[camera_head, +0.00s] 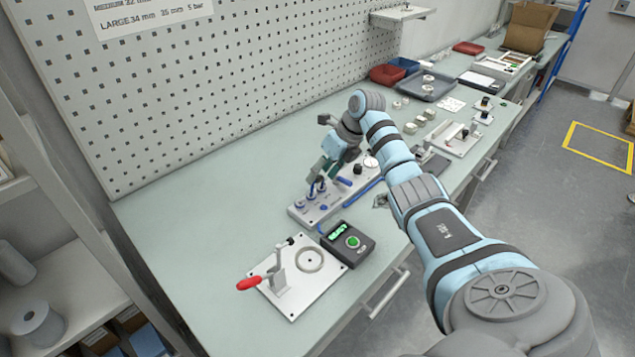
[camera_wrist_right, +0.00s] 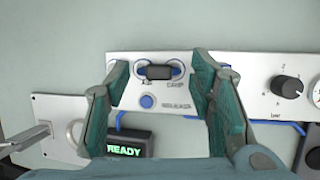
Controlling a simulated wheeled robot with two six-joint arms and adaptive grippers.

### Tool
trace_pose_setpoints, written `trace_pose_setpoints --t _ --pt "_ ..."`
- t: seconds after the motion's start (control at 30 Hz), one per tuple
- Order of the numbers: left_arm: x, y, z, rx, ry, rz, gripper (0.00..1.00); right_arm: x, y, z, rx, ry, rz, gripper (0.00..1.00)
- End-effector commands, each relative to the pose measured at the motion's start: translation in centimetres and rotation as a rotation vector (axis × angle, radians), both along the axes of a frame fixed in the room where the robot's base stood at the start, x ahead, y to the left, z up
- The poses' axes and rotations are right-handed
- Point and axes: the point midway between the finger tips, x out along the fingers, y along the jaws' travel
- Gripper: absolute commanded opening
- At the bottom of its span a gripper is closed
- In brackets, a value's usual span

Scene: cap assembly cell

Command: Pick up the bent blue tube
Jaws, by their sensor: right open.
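My right gripper (camera_head: 320,178) is open above the light pneumatic panel (camera_head: 305,212). In the right wrist view its fingers (camera_wrist_right: 160,66) stand apart on either side of two blue-rimmed ports with a dark piece (camera_wrist_right: 158,72) between them; no contact is visible. Thin blue tubing (camera_wrist_right: 297,125) shows along the panel's lower edge, bends there and is partly hidden by the right finger; a blue length also shows in the head view (camera_head: 368,187). I cannot tell whether this is one tube. My left gripper is not in view.
A black control box (camera_head: 347,243) with a green display and a plate with a red-handled toggle clamp (camera_head: 250,283) stand in front of the panel. A pegboard wall (camera_head: 200,90) rises behind. The bench (camera_head: 190,220) is clear at left. Trays (camera_head: 428,87) stand farther back.

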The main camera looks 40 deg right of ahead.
Motion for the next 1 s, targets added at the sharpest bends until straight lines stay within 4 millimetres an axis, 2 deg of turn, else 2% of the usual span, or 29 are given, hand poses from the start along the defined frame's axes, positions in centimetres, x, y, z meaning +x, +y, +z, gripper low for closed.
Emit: trace_pose_setpoints --t 0.13,0.33,0.5,0.53,0.83,1.0 --pt "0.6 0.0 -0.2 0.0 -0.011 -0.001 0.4 0.8 0.5 -2.0 0.001 0.001 0.001 0.49" --pt "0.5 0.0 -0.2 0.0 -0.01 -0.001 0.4 0.9 0.6 -2.1 0.0 0.0 0.001 0.49" --pt "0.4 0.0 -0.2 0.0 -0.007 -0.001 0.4 0.9 0.6 -2.1 0.0 0.0 0.002 0.22" --pt "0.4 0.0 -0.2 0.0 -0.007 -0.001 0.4 0.9 0.6 -2.1 0.0 0.0 0.002 0.2" --pt "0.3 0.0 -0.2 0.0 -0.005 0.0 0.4 1.0 0.6 -1.8 0.0 -0.001 0.002 0.2" --pt "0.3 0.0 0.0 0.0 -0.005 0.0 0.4 1.0 0.6 0.0 0.0 -0.005 0.003 0.2"
